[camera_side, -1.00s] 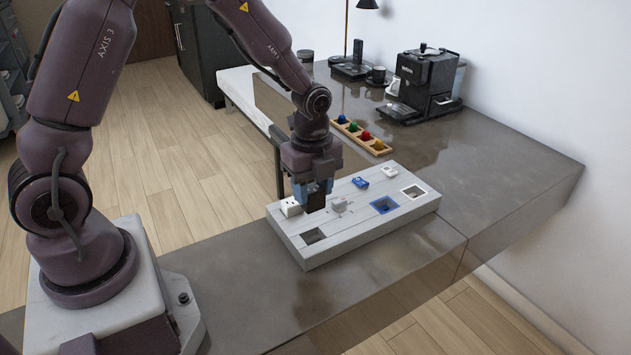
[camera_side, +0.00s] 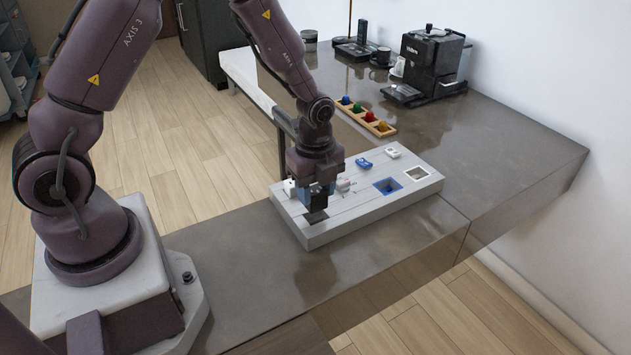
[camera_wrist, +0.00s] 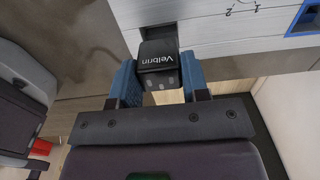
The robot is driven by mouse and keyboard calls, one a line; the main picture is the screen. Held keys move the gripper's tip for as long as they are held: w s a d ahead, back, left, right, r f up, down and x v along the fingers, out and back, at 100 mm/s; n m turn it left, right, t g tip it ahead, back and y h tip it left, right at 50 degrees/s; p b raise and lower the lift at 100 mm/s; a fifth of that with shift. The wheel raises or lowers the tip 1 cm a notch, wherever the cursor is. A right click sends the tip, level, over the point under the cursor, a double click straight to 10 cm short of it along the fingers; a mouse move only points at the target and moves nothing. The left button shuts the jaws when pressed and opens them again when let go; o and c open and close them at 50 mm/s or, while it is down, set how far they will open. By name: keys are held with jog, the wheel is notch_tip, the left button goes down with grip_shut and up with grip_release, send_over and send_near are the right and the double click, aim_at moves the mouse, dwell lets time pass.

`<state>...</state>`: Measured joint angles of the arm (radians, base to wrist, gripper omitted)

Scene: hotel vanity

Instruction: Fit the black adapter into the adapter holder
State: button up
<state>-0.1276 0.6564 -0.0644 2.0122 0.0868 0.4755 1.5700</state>
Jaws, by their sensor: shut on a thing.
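My gripper (camera_side: 317,188) is shut on the black adapter (camera_side: 316,200) and holds it upright over the near-left end of the adapter holder. The adapter holder is a pale grey plank-like board (camera_side: 350,227) with square recesses. A dark recess (camera_side: 316,216) shows just under the adapter; I cannot tell whether the adapter's lower end touches it. In the wrist view, the adapter (camera_wrist: 160,60) with the word "Velbrin" sits between the two blue fingers of my gripper (camera_wrist: 158,76).
A blue-rimmed recess (camera_side: 388,186) and a white-rimmed recess (camera_side: 417,174) are empty. A white adapter (camera_side: 290,187), a grey one (camera_side: 345,185), a blue one (camera_side: 364,163) and another white one (camera_side: 392,153) stand along the board. A wooden tray (camera_side: 362,117) and coffee machine (camera_side: 430,62) stand behind.

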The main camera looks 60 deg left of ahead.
aim_at(315, 204)
jog(key=shift+f, duration=2.1)
jog(key=o, duration=1)
notch_tip(315, 204, up, 13)
jog(key=shift+f, duration=0.1)
